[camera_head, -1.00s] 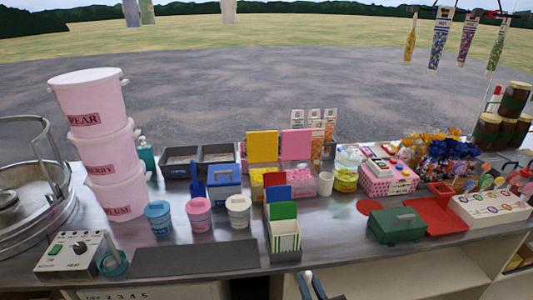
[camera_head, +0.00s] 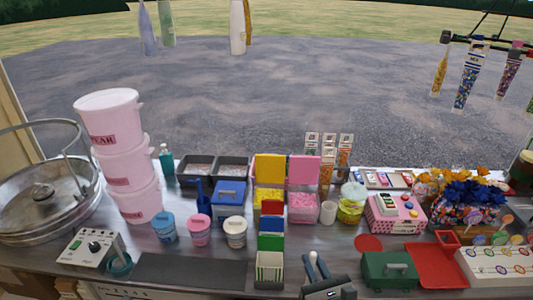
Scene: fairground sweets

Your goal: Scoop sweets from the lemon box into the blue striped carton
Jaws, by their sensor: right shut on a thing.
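The lemon box (camera_head: 263,199) stands mid-counter with its yellow lid (camera_head: 270,168) up and yellow sweets inside. In front of it is a row of cartons with red, blue and green backs. The blue carton (camera_head: 271,224) is the middle one; its front is hidden by the green carton (camera_head: 269,264), which has a striped front. My right gripper (camera_head: 317,268) is at the bottom edge, right of the cartons, shut on a slim pale-tipped thing. I cannot tell what it is, as most of it is hidden. My left gripper is not in view.
A pink box (camera_head: 303,212) and a white cup (camera_head: 328,213) stand right of the lemon box. Lidded tubs (camera_head: 199,231) and a blue box (camera_head: 229,197) are to its left. A green case (camera_head: 388,272) is right of my gripper. A dark mat (camera_head: 190,271) lies clear.

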